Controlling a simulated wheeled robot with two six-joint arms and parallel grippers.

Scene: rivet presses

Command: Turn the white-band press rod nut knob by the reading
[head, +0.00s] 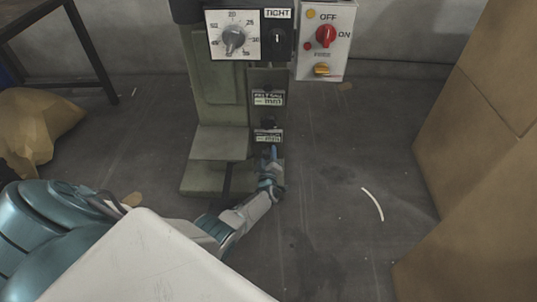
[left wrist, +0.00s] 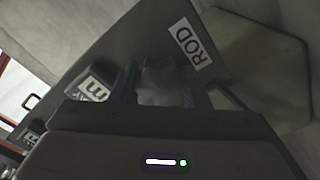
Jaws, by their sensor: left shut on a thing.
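The grey-green press (head: 218,100) stands upright in the middle of the head view; I cannot make out a white band on it. Its white dial (head: 234,38) has a grey pointer knob and numbers around it. My left gripper (head: 270,156) is low at the front of the press, by the lower label. In the left wrist view, the rod nut knob (left wrist: 165,84) is between the two fingers, and my left gripper (left wrist: 166,92) is shut on it. A ROD label (left wrist: 188,46) is just beside it. The gripper hides the knob in the head view. My right gripper is not in view.
A TIGHT plate (head: 278,14) with a black knob is beside the dial. A switch box (head: 326,60) with a red knob is at its right. Cardboard boxes (head: 475,130) stand at right. A brown sack (head: 35,125) lies at left. A pale strip (head: 373,205) lies on the floor.

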